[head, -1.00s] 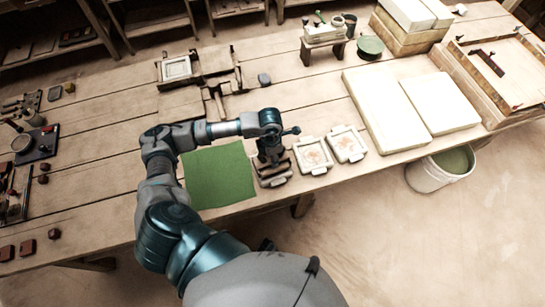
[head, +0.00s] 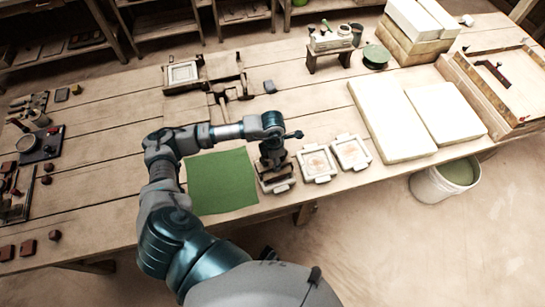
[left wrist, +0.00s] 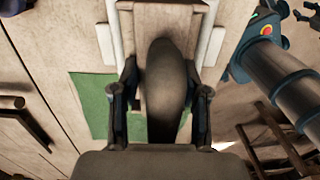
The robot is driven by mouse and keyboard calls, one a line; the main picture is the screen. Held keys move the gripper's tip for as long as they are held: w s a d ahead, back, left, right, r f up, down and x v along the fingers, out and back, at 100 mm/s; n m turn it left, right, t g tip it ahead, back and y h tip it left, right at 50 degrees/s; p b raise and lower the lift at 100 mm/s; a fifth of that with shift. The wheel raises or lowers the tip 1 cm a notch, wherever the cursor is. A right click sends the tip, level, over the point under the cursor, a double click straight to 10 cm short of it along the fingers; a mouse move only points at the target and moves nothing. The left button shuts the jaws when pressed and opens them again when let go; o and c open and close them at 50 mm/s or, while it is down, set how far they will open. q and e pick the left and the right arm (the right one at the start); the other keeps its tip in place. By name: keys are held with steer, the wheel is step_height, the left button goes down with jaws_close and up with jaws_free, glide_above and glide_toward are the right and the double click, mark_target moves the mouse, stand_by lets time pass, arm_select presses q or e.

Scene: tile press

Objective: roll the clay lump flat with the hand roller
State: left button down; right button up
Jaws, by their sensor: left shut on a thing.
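My left gripper (head: 272,158) points down at the near edge of the bench, right of the green mat (head: 222,182). In the left wrist view my left gripper (left wrist: 161,105) is shut on a dark grey-brown, smooth, rounded thing (left wrist: 166,85). I cannot tell whether this is the hand roller or the clay lump. Under it is a pale-railed wooden frame (head: 278,184), partly hidden by the gripper; its rail shows in the wrist view (left wrist: 210,35). The contact between the held thing and the frame is hidden. I cannot pick out my right gripper.
Two pale square moulds (head: 316,163) (head: 350,152) with pinkish centres stand close to the right. White slabs (head: 392,118) lie beyond them. A wooden press (head: 182,74) stands at the back. A bucket (head: 445,180) is on the floor. Much bare bench lies left of the mat.

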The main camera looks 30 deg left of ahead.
arm_select(q)
steer(key=shift+s+d+f, duration=0.15)
steer(key=shift+s+d, duration=0.65)
steer(key=shift+d, duration=0.15)
steer(key=shift+w+a+b, duration=0.25)
steer(key=shift+w+a, duration=0.4)
steer(key=shift+a, duration=0.2)
steer(key=shift+w+a+b, duration=0.25)
steer(key=shift+w+a, duration=0.35)
steer(key=shift+a, duration=0.25)
steer(key=shift+s+d+f, duration=0.1)
steer(key=shift+s+d, duration=0.25)
steer(key=shift+d, duration=0.05)
steer(key=shift+s+d, duration=0.4)
steer(key=shift+d, duration=0.2)
steer(key=shift+r+p, duration=0.3)
steer(key=shift+p, duration=0.05)
steer(key=r+p, duration=0.2)
steer(key=r, duration=0.1)
steer(key=r+p, duration=0.2)
steer(key=r, duration=0.2)
steer(key=shift+w+a, duration=0.1)
steer(key=shift+w, duration=0.1)
steer(key=shift+f, duration=0.15)
